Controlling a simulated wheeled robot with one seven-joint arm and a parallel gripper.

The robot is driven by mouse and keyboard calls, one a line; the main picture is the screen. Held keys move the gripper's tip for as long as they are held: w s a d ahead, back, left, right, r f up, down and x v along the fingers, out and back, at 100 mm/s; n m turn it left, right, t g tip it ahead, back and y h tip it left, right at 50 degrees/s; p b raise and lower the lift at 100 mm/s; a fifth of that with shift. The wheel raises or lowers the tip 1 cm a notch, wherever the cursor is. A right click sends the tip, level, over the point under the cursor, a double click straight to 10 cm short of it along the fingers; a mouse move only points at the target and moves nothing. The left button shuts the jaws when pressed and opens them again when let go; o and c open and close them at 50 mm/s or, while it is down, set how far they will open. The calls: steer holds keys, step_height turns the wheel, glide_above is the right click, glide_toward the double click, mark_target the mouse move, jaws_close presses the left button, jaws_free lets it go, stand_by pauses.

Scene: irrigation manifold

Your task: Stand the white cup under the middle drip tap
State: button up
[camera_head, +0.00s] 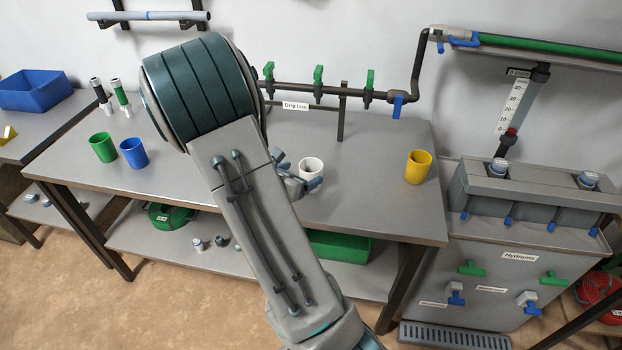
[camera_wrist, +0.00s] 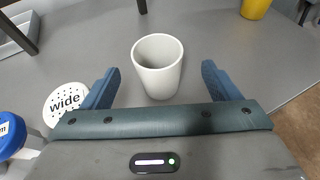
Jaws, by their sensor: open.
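The white cup (camera_head: 312,166) stands upright on the grey table, in front of the drip line. In the wrist view the white cup (camera_wrist: 158,66) is just ahead of my gripper (camera_wrist: 160,70), and its lower part lies between the two fingers with space on both sides. My gripper (camera_head: 297,171) is open and empty, low over the table at the cup's left side in the head view. The middle drip tap (camera_head: 318,86), with a green handle, is on the dark pipe behind the cup. My arm hides part of the table.
A yellow cup (camera_head: 417,167) stands to the right, green (camera_head: 103,147) and blue (camera_head: 134,153) cups to the left. A support post (camera_head: 341,115) rises behind the white cup. A white disc marked "wide" (camera_wrist: 65,103) is left of my gripper in the wrist view.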

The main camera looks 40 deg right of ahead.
mark_target(317, 165)
steer(key=shift+p+x, duration=0.35)
steer(key=shift+x, duration=3)
steer(key=shift+w, duration=0.15)
steer(key=c, duration=1.1)
steer(key=shift+c, duration=0.2)
